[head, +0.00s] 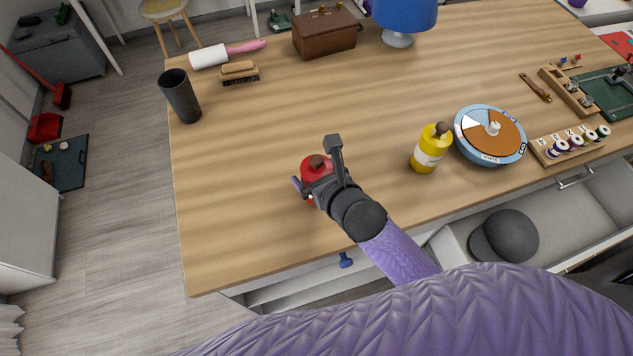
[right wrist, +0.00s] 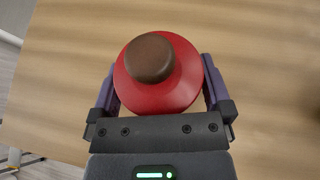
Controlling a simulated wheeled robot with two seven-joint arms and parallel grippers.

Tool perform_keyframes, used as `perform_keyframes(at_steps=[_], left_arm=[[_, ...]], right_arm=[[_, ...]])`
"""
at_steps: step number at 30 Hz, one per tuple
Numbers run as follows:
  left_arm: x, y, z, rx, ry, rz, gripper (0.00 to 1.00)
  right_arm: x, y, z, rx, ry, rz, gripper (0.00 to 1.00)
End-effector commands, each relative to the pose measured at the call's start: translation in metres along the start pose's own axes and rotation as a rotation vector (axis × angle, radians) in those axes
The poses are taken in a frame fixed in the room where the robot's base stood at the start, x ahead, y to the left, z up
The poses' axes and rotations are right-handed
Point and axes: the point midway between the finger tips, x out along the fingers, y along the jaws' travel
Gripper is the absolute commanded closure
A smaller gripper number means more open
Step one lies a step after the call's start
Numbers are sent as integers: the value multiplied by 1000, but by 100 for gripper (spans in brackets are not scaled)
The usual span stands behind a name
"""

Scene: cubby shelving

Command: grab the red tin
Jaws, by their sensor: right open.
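The red tin (head: 315,165) stands on the wooden table, partly hidden behind my right gripper in the head view. It has a red body and a brown knob on top. In the right wrist view the red tin (right wrist: 160,90) lies between the two purple fingers of my right gripper (right wrist: 160,92). One finger is on each side of the tin. The fingers are open around it, and I cannot tell whether either touches it. My right gripper (head: 318,172) is at the tin in the head view. My left gripper is not in view.
A yellow bottle (head: 431,148) and a round blue-rimmed container (head: 490,134) stand to the right. A black cup (head: 180,96), a brush (head: 239,72), a lint roller (head: 226,53) and a brown box (head: 325,33) stand farther back. The table left of the tin is clear.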

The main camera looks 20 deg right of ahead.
Motion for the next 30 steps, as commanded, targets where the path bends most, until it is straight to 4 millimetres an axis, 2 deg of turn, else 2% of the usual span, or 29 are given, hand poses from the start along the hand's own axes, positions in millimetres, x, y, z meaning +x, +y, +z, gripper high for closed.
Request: perform_keyframes(at_steps=[1, 2, 15, 16, 26, 28, 30], left_arm=[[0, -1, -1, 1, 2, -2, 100], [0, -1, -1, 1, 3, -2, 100], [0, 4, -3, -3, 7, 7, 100], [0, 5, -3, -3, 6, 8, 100], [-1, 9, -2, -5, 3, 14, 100], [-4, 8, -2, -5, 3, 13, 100], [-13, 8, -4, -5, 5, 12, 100]], right_arm=[[0, 0, 0, 0, 0, 0, 0], [0, 0, 0, 0, 0, 0, 4], [-1, 0, 0, 0, 0, 0, 97], [-1, 0, 0, 0, 0, 0, 100], [-1, 0, 1, 0, 0, -1, 100], [-4, 0, 7, -2, -1, -1, 100], [-12, -1, 22, -4, -4, 0, 100]])
